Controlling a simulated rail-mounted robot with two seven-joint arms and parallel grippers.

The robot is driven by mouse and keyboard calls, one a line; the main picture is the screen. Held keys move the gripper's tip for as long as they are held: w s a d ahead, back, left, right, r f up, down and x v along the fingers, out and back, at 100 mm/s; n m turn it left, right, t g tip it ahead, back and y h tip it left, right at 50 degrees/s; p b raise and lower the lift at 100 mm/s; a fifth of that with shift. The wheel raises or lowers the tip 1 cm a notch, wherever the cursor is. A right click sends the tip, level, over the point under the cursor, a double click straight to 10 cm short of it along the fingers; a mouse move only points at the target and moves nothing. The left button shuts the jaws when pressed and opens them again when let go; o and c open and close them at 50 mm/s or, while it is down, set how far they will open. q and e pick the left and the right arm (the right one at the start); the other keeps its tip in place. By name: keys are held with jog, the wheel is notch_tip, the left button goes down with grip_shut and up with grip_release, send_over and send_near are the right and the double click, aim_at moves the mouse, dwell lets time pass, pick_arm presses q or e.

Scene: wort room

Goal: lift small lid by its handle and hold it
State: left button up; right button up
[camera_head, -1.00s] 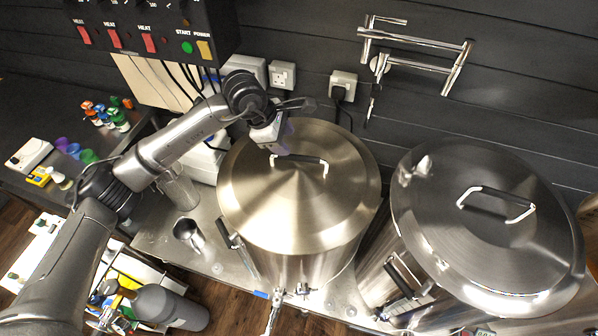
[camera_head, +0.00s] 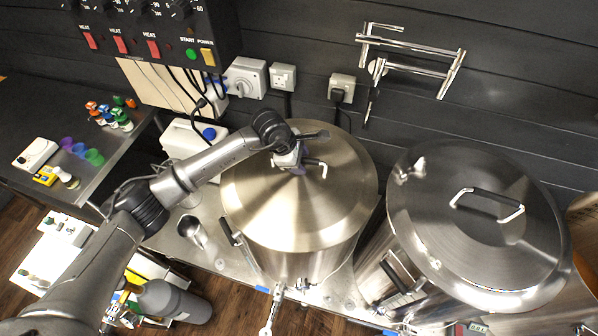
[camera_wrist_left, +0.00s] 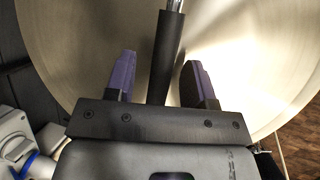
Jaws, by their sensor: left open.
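The small lid (camera_head: 290,215) is a round brushed-metal disc on the left pot. Its bar handle (camera_head: 319,165) has a dark grip and bright metal ends, and my left gripper hides part of it in the head view. My left gripper (camera_head: 301,168) is open at the handle. In the left wrist view, the two purple fingers (camera_wrist_left: 158,72) stand apart, one on each side of the dark handle grip (camera_wrist_left: 166,55), with gaps visible on both sides. The lid (camera_wrist_left: 90,30) fills the view behind them. My right gripper is not in view.
A larger lidded pot (camera_head: 470,245) stands to the right, its handle (camera_head: 490,195) uncovered. A control box (camera_head: 150,35), sockets (camera_head: 283,77) and a folded metal pipe (camera_head: 410,52) are on the back wall. A white jug (camera_head: 190,140) stands left of the small lid, close to my arm.

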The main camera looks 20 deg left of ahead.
pick_arm(q)
jog(key=shift+f+b, duration=0.25)
jog(key=shift+b, duration=0.25)
dwell(0.7)
grip_shut()
jog(key=shift+r, duration=0.15)
dwell(0.5)
